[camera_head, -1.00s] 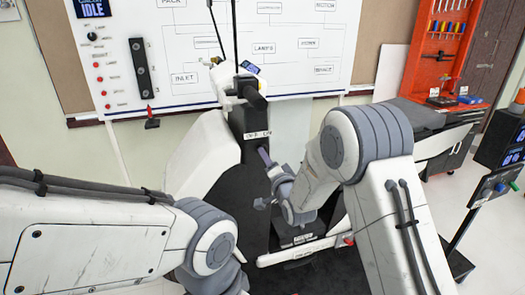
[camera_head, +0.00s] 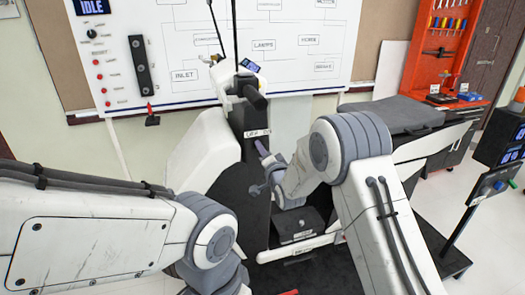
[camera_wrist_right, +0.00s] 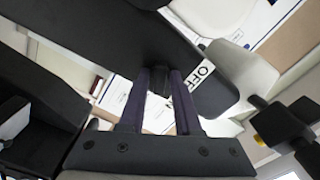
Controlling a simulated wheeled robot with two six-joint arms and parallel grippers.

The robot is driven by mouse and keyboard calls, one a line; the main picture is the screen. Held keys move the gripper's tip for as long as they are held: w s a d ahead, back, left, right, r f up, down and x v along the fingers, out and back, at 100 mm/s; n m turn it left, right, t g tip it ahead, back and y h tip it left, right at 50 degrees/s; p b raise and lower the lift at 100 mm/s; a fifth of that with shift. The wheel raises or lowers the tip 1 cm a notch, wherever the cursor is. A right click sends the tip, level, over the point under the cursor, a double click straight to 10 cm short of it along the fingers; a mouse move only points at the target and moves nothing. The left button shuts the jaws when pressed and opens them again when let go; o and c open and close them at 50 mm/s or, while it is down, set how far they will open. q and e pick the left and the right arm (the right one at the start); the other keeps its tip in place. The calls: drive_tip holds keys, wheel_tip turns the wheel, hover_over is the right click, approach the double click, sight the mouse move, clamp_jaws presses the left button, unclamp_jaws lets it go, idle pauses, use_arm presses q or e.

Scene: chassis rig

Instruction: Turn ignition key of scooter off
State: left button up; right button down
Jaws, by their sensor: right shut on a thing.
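The scooter (camera_head: 207,150) stands in front of me, its dark front panel facing my right arm. A white OFF/ON label (camera_head: 257,133) is on the panel; its OFF end also shows in the right wrist view (camera_wrist_right: 203,75). My right gripper (camera_head: 262,147) is at the panel just below the label. In the right wrist view its two dark purple fingers (camera_wrist_right: 161,78) are shut on a small black piece, the ignition key (camera_wrist_right: 160,84). The fingers mostly hide the key, and its turn angle cannot be told. My left arm shows at the left, but its gripper is out of view.
A whiteboard with a switch panel (camera_head: 120,60) stands behind the scooter. A red tool rack (camera_head: 437,50) is at the back right. A dark control box on a stand (camera_head: 500,160) is at the right. The scooter's seat (camera_head: 392,115) lies behind my right arm.

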drive_tip(key=shift+n+b, duration=5.8)
drive_tip(key=shift+n, duration=0.2)
drive_tip(key=c, duration=0.8)
unclamp_jaws()
drive_tip(key=shift+c, duration=0.2)
